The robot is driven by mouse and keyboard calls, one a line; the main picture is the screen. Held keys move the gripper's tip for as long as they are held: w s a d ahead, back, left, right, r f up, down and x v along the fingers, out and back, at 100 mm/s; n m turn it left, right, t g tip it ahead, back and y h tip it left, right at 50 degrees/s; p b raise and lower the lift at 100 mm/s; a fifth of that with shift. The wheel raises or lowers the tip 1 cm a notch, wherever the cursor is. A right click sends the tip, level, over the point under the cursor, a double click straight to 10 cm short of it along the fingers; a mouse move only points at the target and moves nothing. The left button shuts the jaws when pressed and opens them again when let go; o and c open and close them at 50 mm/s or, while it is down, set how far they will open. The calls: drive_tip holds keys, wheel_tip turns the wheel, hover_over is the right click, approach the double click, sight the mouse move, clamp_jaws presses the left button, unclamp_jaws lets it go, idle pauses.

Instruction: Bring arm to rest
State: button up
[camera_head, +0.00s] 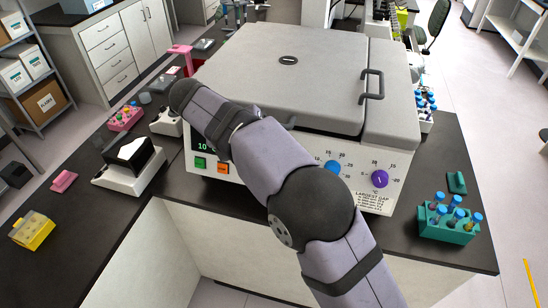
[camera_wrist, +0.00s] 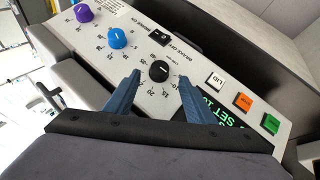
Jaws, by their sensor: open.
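My gripper (camera_wrist: 160,76) shows in the wrist view as two blue fingers, open, with a gap between them. The fingers point at the control panel (camera_wrist: 143,38) of a grey centrifuge. A black knob (camera_wrist: 158,71) appears between the fingertips; I cannot tell whether they touch it or how far off it is. In the head view my arm reaches across the front of the centrifuge (camera_head: 300,70), and the gripper is hidden. The centrifuge lid is down.
The panel has a blue knob (camera_wrist: 117,37), a purple knob (camera_wrist: 84,13), and white, orange and green buttons. A teal tube rack (camera_head: 447,224) stands at the right. A white device (camera_head: 130,165), a yellow box (camera_head: 32,231) and a pink rack (camera_head: 125,118) stand at the left.

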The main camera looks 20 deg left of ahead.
drive_tip(key=shift+s+a+r, duration=0.2)
drive_tip(key=shift+s+r, duration=0.05)
drive_tip(key=shift+r, duration=0.2)
drive_tip(key=s+d+f+g+y+p, duration=0.1)
drive_tip(key=d+f+g+p, duration=0.1)
drive_tip(key=d, duration=0.8)
drive_tip(key=s+d+f+g+y+p, duration=0.1)
drive_tip(key=s+d+f+g, duration=0.1)
drive_tip(key=d, duration=0.9)
drive_tip(key=s+d+f+m+y+p, duration=0.1)
drive_tip(key=s+d+f, duration=0.1)
drive_tip(key=s+d, duration=0.3)
drive_tip(key=s+d+f+m+g+y+p, duration=0.1)
drive_tip(key=s+d+f+m+y, duration=0.1)
drive_tip(key=s+d, duration=0.4)
drive_tip(key=s+f, duration=0.1)
drive_tip(key=s, duration=0.4)
drive_tip(key=shift+s+f, duration=0.15)
